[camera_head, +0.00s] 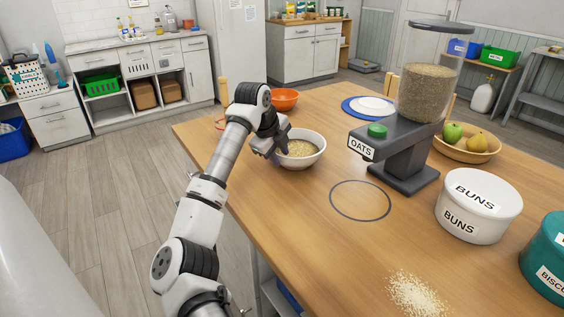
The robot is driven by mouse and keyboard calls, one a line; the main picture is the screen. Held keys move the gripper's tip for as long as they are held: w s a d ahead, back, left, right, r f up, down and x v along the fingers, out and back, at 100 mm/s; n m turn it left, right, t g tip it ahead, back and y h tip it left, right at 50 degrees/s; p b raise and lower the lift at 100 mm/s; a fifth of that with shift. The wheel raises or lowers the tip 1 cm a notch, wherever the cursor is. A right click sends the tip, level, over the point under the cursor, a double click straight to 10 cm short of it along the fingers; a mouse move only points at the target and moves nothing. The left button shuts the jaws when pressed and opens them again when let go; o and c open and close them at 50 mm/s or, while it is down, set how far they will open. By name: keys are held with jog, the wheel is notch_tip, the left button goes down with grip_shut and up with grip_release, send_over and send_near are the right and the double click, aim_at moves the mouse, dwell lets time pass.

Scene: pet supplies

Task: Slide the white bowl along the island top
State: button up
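The white bowl (305,163) stands upright on the wooden island top (290,208), with tan grain inside it. My gripper (278,148) is low at the bowl's left side, close against its rim. I cannot tell whether it touches the bowl. The fingers are dark and small in this view and partly hidden by my wrist, so their opening does not show. A thin dark ring (333,200) is marked on the island top, to the right of the bowl and nearer the camera.
The oats dispenser (405,150) stands right of the bowl, behind the ring. An orange bowl (285,101) and a blue-rimmed plate (352,108) lie farther back. A BUNS tin (478,215) is at right. Spilled grain (415,294) lies near the front. The wood between bowl and ring is clear.

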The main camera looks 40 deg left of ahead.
jog(key=b+v, duration=0.1)
jog(key=v, duration=0.9)
jog(key=shift+b, duration=0.3)
jog(key=shift+s, duration=0.1)
